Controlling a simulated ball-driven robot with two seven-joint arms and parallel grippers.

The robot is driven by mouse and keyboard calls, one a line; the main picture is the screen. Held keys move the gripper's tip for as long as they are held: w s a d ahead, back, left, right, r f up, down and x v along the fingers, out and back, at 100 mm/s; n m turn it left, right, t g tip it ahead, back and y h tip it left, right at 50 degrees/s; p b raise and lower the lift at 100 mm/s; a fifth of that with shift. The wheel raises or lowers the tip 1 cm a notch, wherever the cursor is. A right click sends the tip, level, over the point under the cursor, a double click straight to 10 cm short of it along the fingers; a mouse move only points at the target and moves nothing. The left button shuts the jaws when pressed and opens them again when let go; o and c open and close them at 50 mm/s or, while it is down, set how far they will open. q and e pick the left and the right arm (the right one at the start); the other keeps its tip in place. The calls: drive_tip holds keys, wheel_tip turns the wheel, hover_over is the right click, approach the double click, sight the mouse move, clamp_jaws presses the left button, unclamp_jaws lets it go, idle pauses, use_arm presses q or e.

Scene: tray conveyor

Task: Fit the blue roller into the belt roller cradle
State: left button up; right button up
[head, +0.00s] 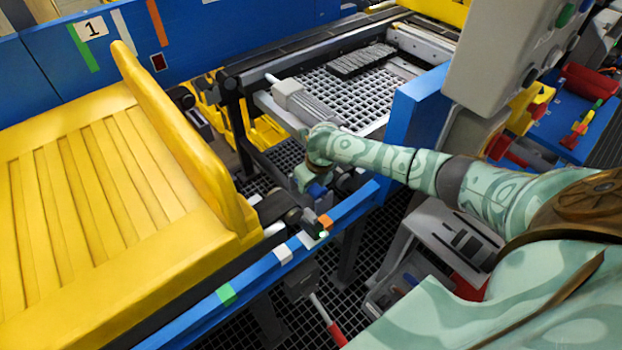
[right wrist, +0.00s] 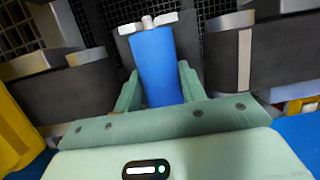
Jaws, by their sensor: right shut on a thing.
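The blue roller (right wrist: 157,65) stands out between the two green fingers of my right gripper (right wrist: 160,85) in the right wrist view. The gripper is shut on it. A pale pin shows at its far end, close to a dark piece with white tips (right wrist: 131,29) that may be part of the cradle; I cannot tell whether they touch. In the head view my right gripper (head: 310,183) is down in the gap of the conveyor line, with a little of the blue roller (head: 317,190) showing. The arm hides much of the cradle. My left gripper is not in view.
A yellow slatted tray (head: 75,190) lies left of the gap. A blue rail (head: 255,275) runs along the near side. Dark belt ends (right wrist: 70,90) and (right wrist: 240,60) flank the roller closely. A grey control box (head: 510,60) hangs at the upper right.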

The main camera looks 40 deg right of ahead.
sight(316, 185)
drive_tip(key=shift+f+b, duration=0.4)
drive_tip(key=shift+f, duration=0.25)
drive_tip(key=o, duration=1.4)
drive_tip(key=shift+r, duration=0.15)
drive_tip(key=p+v, duration=0.4)
drive_tip(key=v, duration=0.3)
drive_tip(key=shift+s+r, duration=0.15)
